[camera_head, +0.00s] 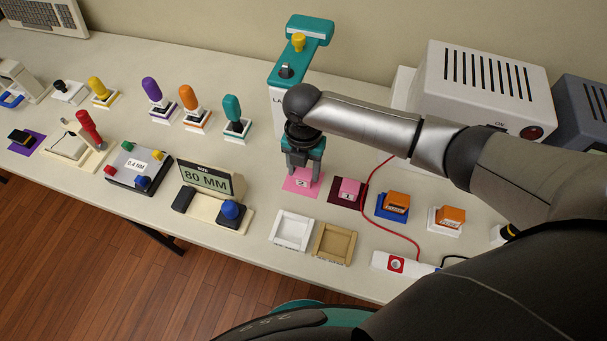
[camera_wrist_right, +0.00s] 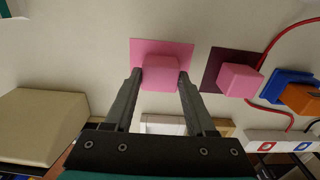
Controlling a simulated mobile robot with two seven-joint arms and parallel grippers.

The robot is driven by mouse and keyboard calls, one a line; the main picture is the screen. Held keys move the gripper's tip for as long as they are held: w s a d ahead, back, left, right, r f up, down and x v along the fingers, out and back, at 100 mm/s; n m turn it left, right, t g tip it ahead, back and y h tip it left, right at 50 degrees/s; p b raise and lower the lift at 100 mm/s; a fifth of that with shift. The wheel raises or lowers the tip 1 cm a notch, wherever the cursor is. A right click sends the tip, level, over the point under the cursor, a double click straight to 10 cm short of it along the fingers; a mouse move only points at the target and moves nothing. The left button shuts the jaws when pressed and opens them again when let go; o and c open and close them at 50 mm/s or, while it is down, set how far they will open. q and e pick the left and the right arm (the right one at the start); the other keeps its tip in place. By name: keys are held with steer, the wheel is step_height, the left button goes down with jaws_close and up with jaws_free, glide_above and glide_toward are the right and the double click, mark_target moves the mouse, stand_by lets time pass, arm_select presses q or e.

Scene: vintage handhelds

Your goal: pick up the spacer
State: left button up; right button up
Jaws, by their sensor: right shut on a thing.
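A pink block marked 2 (camera_head: 301,183), which looks like a spacer, is on a pink square mat (camera_head: 288,188) near the middle of the table. My right gripper (camera_head: 302,172) points down over it and is shut on the block. In the right wrist view the pink block (camera_wrist_right: 160,78) is between the two fingertips, over the pink mat (camera_wrist_right: 139,49). I cannot tell a gap under it. A second pink block marked 1 (camera_head: 348,191) is on a dark maroon mat (camera_head: 334,198) just to the right. My left gripper is not in view.
A white tray (camera_head: 276,241) and a tan tray (camera_head: 316,253) lie in front of the mats. Orange blocks (camera_head: 396,201) stand to the right. A red cable (camera_head: 379,224) runs past the maroon mat. A display reading 80 MM (camera_head: 205,178) stands left.

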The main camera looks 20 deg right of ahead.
mark_target(304, 173)
jaws_close()
step_height(304, 173, up, 20)
steer(key=p, duration=0.3)
steer(key=shift+p, duration=0.35)
